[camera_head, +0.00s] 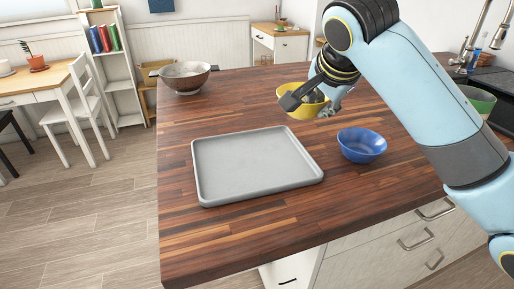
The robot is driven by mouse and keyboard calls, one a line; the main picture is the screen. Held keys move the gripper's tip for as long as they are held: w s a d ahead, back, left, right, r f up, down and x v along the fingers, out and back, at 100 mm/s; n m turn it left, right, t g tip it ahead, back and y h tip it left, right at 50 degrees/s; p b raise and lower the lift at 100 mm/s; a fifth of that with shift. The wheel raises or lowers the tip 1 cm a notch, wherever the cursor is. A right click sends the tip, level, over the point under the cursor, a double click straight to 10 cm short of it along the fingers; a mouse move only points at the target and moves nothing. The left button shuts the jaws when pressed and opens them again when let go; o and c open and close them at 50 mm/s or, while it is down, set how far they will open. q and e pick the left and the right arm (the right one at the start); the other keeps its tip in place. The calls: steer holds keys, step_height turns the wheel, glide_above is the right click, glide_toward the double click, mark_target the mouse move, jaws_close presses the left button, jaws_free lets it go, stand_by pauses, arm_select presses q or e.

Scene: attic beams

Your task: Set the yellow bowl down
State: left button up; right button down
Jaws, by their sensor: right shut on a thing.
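A yellow bowl (289,92) is in the head view, right of centre, near the back of the wooden counter. My right gripper (308,100) is shut on the yellow bowl at its right side. The bowl looks held above the counter, but its exact height is hard to judge. The gripper and arm hide part of the bowl's right side. My left gripper does not show.
A grey tray (250,168) lies empty on the wooden counter (215,230). A blue bowl (361,146) stands right of the tray. The counter between pan and tray is clear.

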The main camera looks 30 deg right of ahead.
steer(key=w+a+f, duration=0.1)
steer(key=a+f, duration=0.1)
steer(key=a, duration=0.1)
steer(key=w+a+f, duration=0.1)
steer(key=a+f, duration=0.1)
steer(key=a, duration=0.2)
steer(key=w+a+f, duration=0.1)
steer(key=a+f, duration=0.1)
steer(key=a, duration=0.1)
steer(key=shift+w+a+f, duration=0.1)
steer(key=shift+w+a, duration=0.05)
steer(key=shift+a, duration=0.1)
steer(key=shift+a+f, duration=0.15)
steer(key=shift+f, duration=0.05)
step_height(320, 180, down, 4)
steer(key=shift+r, duration=0.25)
steer(key=shift+f, duration=0.2)
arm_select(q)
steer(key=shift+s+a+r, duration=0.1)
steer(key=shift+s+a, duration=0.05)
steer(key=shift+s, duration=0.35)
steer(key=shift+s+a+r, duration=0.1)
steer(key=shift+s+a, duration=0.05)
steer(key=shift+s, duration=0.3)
arm_select(e)
steer(key=c, duration=1.4)
jaws_free()
steer(key=shift+f, duration=0.1)
steer(key=shift+c, duration=0.2)
